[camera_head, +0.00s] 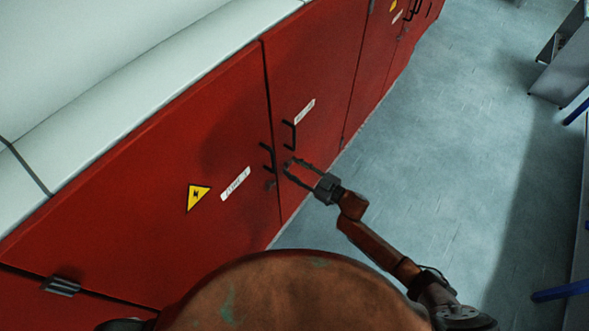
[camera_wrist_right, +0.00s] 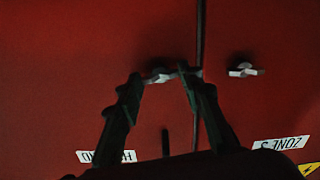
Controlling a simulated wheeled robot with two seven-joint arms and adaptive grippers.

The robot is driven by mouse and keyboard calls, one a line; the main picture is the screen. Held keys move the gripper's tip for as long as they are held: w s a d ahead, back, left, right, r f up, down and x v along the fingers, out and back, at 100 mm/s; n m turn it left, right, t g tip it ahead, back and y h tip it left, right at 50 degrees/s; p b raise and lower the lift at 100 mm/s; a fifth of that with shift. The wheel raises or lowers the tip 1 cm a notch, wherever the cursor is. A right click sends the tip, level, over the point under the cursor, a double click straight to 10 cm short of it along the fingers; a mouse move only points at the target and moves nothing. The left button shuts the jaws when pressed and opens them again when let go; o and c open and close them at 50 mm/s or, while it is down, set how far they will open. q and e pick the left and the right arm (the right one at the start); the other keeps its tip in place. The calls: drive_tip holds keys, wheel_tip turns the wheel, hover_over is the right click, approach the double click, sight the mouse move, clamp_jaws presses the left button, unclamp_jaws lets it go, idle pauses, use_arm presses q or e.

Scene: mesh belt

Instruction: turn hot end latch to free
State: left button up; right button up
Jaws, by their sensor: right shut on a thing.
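The hot end latch (camera_wrist_right: 160,77) is a small pale turn-knob on a red door, near the dark seam between two doors. In the wrist view it lies roughly crosswise between the fingertips of my right gripper (camera_wrist_right: 162,75), which is shut on it. In the head view my right gripper (camera_head: 287,166) reaches the door from the right, and its fingers largely hide the latch. The hot end door (camera_head: 315,80) looks closed. Its white label (camera_head: 305,111) is above the gripper; it appears upside down in the wrist view (camera_wrist_right: 108,156). My left gripper is out of view.
A similar latch (camera_wrist_right: 243,70) sits across the seam on the zone door (camera_head: 150,230), which bears a label (camera_head: 235,183) and yellow warning sign (camera_head: 198,196). Black bar handles (camera_head: 289,134) flank the seam. Grey floor (camera_head: 440,150) is open to the right.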

drive_tip(key=shift+n+b, duration=4.3)
drive_tip(key=shift+n, duration=3.5)
drive_tip(key=o, duration=1.2)
drive_tip(key=shift+c, duration=0.2)
drive_tip(key=shift+d, duration=0.15)
drive_tip(key=v, duration=1.1)
drive_tip(key=shift+s+d, duration=0.25)
drive_tip(key=shift+d, duration=0.05)
